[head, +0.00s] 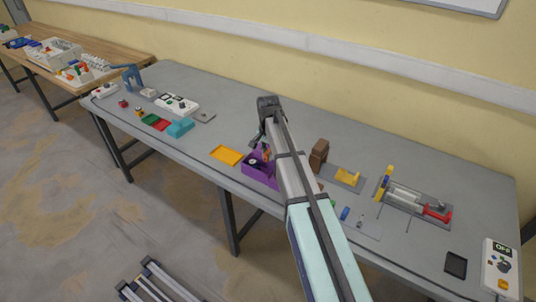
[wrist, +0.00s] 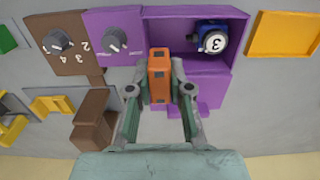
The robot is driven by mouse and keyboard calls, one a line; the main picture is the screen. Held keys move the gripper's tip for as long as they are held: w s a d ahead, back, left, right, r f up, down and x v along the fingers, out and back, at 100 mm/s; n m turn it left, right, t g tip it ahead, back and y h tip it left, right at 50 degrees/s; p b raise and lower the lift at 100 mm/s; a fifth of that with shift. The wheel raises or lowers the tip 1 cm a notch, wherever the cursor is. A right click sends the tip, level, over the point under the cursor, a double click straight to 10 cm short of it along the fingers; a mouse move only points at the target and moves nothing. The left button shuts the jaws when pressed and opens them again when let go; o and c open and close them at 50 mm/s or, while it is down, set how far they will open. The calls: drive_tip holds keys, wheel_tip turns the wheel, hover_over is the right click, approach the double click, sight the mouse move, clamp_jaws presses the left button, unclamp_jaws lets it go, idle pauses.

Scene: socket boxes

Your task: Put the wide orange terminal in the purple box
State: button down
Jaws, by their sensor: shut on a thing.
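The wide orange terminal (wrist: 159,75) is held between the two fingers of my gripper (wrist: 160,85) in the wrist view. My gripper is shut on it. The terminal is over the purple box (wrist: 208,12), near the left part of its open compartment; I cannot tell how high above it. A blue round part marked 3 (wrist: 210,38) is at the box's right side. A grey dial (wrist: 114,39) is on the purple panel at left. In the head view the purple box (head: 258,176) is partly hidden by my arm, and the orange terminal (head: 266,155) shows small above it.
A brown box (wrist: 60,47) with a numbered dial stands beside the purple one. A brown block (wrist: 93,125) stands near my left finger. A yellow tray (wrist: 284,33) lies at right. Red, green and teal trays (head: 180,128) sit farther along the table.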

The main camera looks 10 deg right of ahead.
drive_tip(key=shift+w+a, duration=0.25)
drive_tip(key=shift+w, duration=0.25)
drive_tip(key=shift+s+d+f+b, duration=0.15)
drive_tip(key=shift+f+b, duration=0.15)
drive_tip(key=shift+f, duration=0.05)
drive_tip(key=shift+f+b, duration=2.6)
drive_tip(key=shift+f, duration=2.4)
